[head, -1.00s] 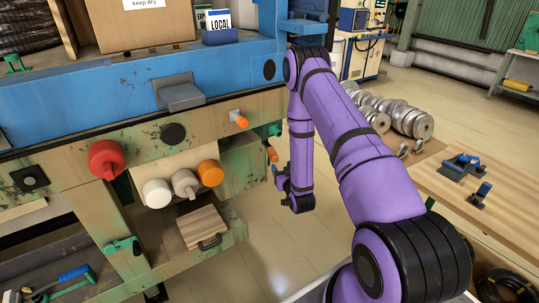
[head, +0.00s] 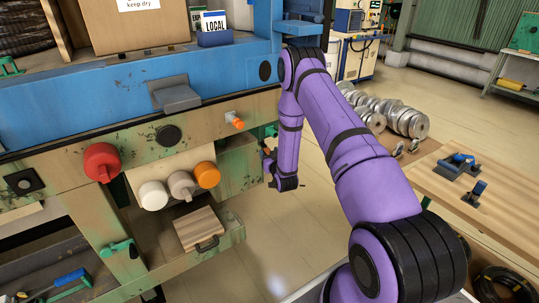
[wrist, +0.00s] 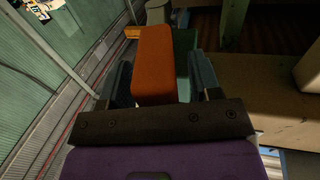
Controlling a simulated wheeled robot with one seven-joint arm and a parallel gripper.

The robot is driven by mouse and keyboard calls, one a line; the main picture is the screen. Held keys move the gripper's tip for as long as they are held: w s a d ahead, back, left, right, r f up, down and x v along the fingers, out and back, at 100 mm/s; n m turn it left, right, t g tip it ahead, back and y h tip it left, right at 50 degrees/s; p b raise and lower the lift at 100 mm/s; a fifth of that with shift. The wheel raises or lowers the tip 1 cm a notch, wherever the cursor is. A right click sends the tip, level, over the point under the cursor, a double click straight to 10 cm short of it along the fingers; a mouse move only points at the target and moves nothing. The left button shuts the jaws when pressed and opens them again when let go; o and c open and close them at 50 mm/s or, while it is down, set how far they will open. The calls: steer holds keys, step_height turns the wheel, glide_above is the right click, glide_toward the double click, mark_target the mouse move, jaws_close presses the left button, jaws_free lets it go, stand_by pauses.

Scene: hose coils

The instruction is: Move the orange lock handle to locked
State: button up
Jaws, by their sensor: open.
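The orange lock handle (wrist: 153,62) is a block-shaped grip that fills the space between my fingers in the wrist view, in front of a green part (wrist: 185,50). My gripper (wrist: 160,78) is open, with one dark blue-grey finger on each side of the handle. The right finger looks apart from it; I cannot tell if the left one touches. In the head view my gripper (head: 269,166) is at the right end of the machine, low beside its green bracket. There the handle is mostly hidden by my gripper and arm.
A second, smaller orange-tipped part (head: 237,122) sticks out of the machine front. A red knob (head: 101,162) and white, grey and orange knobs (head: 207,175) stand out farther left. A wooden-fronted drawer (head: 200,229) is below.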

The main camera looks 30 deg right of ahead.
steer(key=shift+c, duration=0.4)
jaws_close()
steer(key=shift+a, duration=0.15)
steer(key=w+a+m+g+h, duration=0.5)
steer(key=a+m+g+h, duration=0.2)
steer(key=h, duration=0.4)
steer(key=shift+m+g, duration=0.5)
steer(key=shift+m, duration=0.5)
